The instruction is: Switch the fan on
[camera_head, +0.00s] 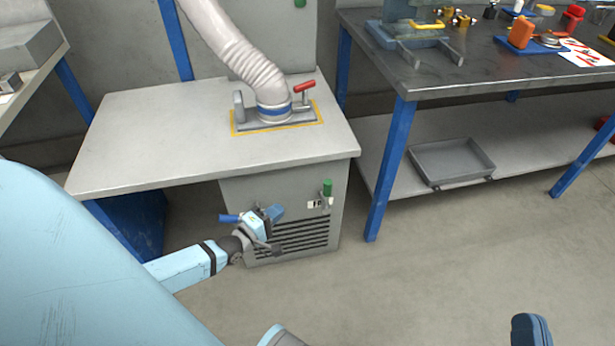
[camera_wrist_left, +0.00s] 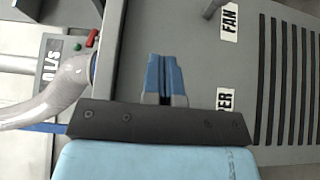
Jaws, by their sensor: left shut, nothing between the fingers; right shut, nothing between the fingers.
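The grey cabinet (camera_head: 285,185) under the left bench has a green-topped switch lever (camera_head: 327,188) on its front, above a small label (camera_head: 315,204). In the left wrist view a FAN label (camera_wrist_left: 229,20) shows beside a grey lever part (camera_wrist_left: 213,8), cut off by the top edge. My left gripper (camera_head: 276,212) is in front of the cabinet, left of the green lever and apart from it. Its blue fingertips (camera_wrist_left: 165,72) are together and empty. My right gripper (camera_head: 530,328) is shut at the bottom right, far from the cabinet, and only partly in view.
A second label ending in ER (camera_wrist_left: 224,100) is partly hidden. A blue handle (camera_head: 230,218) shows left of my left gripper. Vent slots (camera_head: 300,237) lie below. The bench top (camera_head: 165,130) overhangs the cabinet and carries a hose (camera_head: 235,50). The floor right of the cabinet is clear.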

